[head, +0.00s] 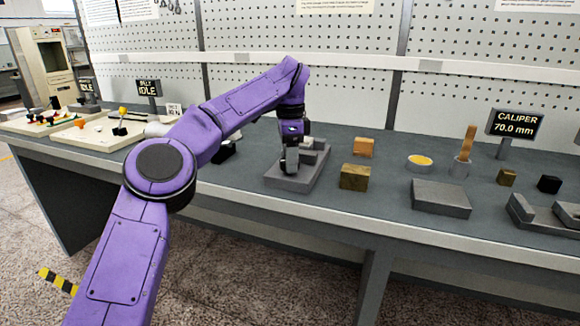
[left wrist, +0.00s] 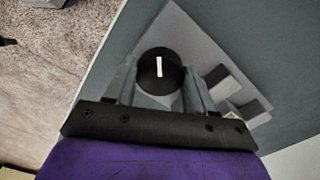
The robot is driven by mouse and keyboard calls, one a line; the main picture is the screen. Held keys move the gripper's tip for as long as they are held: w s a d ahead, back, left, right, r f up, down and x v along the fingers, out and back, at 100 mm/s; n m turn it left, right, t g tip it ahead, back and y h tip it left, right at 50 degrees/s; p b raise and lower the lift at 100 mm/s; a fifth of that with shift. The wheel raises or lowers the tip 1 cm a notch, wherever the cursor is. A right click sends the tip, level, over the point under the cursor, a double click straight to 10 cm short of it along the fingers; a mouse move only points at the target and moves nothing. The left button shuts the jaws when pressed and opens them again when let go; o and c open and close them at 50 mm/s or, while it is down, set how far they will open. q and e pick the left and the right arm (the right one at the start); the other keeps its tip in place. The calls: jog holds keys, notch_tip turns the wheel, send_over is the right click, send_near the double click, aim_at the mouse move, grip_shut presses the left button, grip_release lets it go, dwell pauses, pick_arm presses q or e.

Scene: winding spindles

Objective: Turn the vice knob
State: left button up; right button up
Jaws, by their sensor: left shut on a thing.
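The grey vice (head: 302,178) stands on the bench near the front edge, in the middle of the head view. In the left wrist view, the vice (left wrist: 190,35) shows its grey base and blocky jaws. Its round black knob (left wrist: 146,78) has a white line mark that points nearly straight up in that view. My left gripper (head: 290,165) reaches down onto the vice. In the left wrist view, its two fingers (left wrist: 160,88) are on both sides of the knob, shut on it. In the head view the knob is hidden by the gripper. My right gripper is not in view.
A brass block (head: 355,177) and an orange block (head: 363,147) stand right of the vice. Farther right are a grey block (head: 440,198), a yellow-filled dish (head: 419,162) and a caliper display (head: 514,124) reading 70.0 mm. A pegboard wall (head: 340,70) closes off the back.

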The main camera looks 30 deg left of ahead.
pick_arm(q)
jog(key=n+b, duration=0.1)
jog(key=n, duration=0.1)
jog(key=n+b, duration=0.1)
jog(key=n, duration=0.1)
jog(key=shift+f+n+b, duration=0.2)
jog(key=shift+n+b, duration=0.1)
jog(key=shift+b, duration=0.05)
jog(key=shift+r+n+b, duration=0.1)
jog(key=shift+n+b, duration=0.4)
jog(key=shift+n, duration=0.7)
jog(key=shift+n+b, duration=0.35)
jog(key=shift+n, duration=0.95)
jog(key=shift+r, duration=0.1)
jog(key=o, duration=1.1)
jog(key=shift+c, duration=0.2)
jog(key=shift+r, duration=0.1)
